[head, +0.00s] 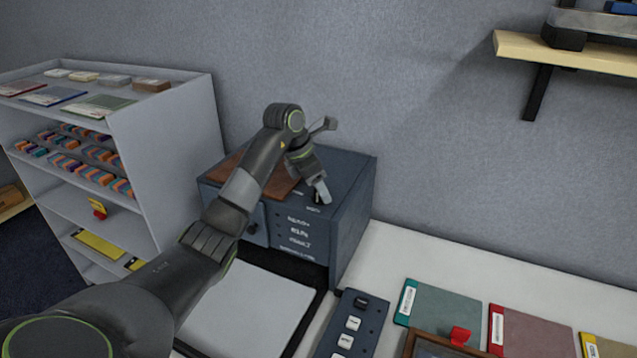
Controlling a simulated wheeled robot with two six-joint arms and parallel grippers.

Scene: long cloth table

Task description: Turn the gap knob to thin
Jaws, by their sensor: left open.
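A dark blue-grey box-shaped machine (352,208) stands on the table against the wall, with a brown panel on its top. Its front carries rows of small white lettering, too small to read. My left gripper (326,160) is open over the machine's upper front, with nothing seen between its fingers. Its lower finger reaches down to the top front edge. A small dark part, perhaps the gap knob (316,198), shows beside that fingertip. Its setting cannot be made out, nor whether the finger touches it. My left arm hides part of the machine. My right gripper is out of view.
A white sheet on a black tray (318,298) lies before the machine. A dark switch panel (366,326), a green folder (445,305) and a red folder (535,330) lie to the right. A grey shelf unit (165,135) stands left; a wooden wall shelf (590,56) hangs upper right.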

